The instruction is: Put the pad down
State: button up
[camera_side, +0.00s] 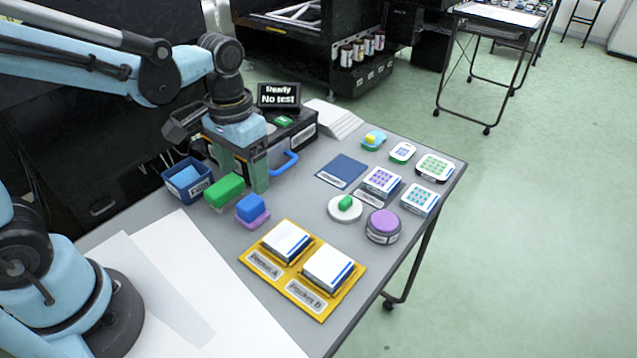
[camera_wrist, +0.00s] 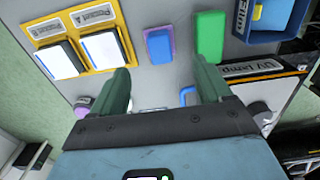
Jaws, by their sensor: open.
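A blue block on a purple base (camera_side: 251,210) stands upright on the table; it also shows in the wrist view (camera_wrist: 159,44). A green block (camera_side: 224,188) on a paler base stands beside it, also in the wrist view (camera_wrist: 209,37). Either looks like a pad; I cannot tell which is meant. A dark blue flat square (camera_side: 341,171) lies on the table with a label at its edge. My gripper (camera_side: 242,186) is open above the table behind these blocks, its green fingers spread wide in the wrist view (camera_wrist: 163,76). Nothing shows held between them.
A yellow tray (camera_side: 275,288) with two labelled pockets holds two white blocks at the front. A blue bin (camera_side: 187,184) is left, and a dark lamp box (camera_side: 303,136) with a blue handle is close behind my gripper. Round containers and patterned blocks stand right.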

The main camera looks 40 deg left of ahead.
jog(key=a+r+t, duration=0.1)
jog(key=t, duration=0.1)
jog(key=s+a+r+t, duration=0.1)
jog(key=r+t, duration=0.1)
jog(key=s+r+t, duration=0.1)
jog(key=t, duration=0.2)
jog(key=shift+s+a+r, duration=0.1)
jog(key=shift+a+r, duration=0.05)
jog(key=shift+a, duration=0.25)
dwell(0.9)
jog(key=shift+c, duration=1.1)
